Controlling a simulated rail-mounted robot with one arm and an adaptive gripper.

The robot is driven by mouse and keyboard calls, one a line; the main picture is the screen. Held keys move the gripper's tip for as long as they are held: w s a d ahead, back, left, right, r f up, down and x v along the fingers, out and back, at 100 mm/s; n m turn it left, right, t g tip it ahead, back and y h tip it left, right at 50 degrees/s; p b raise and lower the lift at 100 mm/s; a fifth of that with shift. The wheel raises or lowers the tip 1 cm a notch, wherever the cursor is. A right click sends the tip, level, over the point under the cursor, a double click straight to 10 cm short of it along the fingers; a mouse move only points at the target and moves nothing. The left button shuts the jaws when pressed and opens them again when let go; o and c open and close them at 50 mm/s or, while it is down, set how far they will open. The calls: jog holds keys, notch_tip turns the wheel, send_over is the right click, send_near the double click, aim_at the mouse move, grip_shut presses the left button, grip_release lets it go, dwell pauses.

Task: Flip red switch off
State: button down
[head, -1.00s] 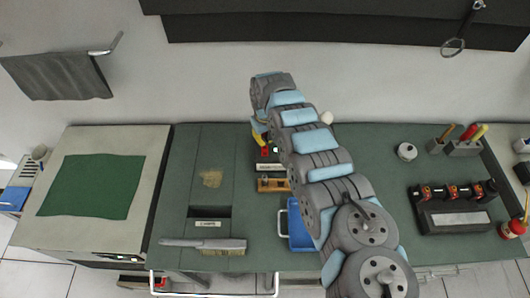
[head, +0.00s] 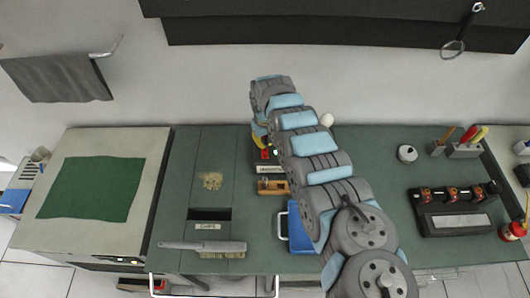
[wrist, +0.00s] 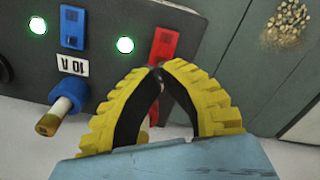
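The red switch (wrist: 164,46) is on the dark panel (wrist: 205,22) in the wrist view, with a lit green lamp (wrist: 125,45) to its left. A small red patch (head: 265,154) shows beside my arm in the head view. My gripper (wrist: 157,69) has yellow and black fingers, with their tips together at the lower edge of the red switch. I cannot tell if they touch it. No held object shows between the fingers.
A blue switch (wrist: 73,27) with another green lamp (wrist: 37,26) sits left of the red one. A plug (wrist: 62,108) sticks out below it. A brush (head: 205,246) lies at the bench's front edge. The bench right of my arm has free room.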

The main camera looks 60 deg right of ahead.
aim_at(265, 150)
jog(key=shift+f+b, duration=1)
jog(key=shift+f, duration=0.75)
dwell(1.7)
jog(key=shift+r, duration=0.15)
notch_tip(265, 150, up, 7)
jog(key=p, duration=0.8)
dwell(0.7)
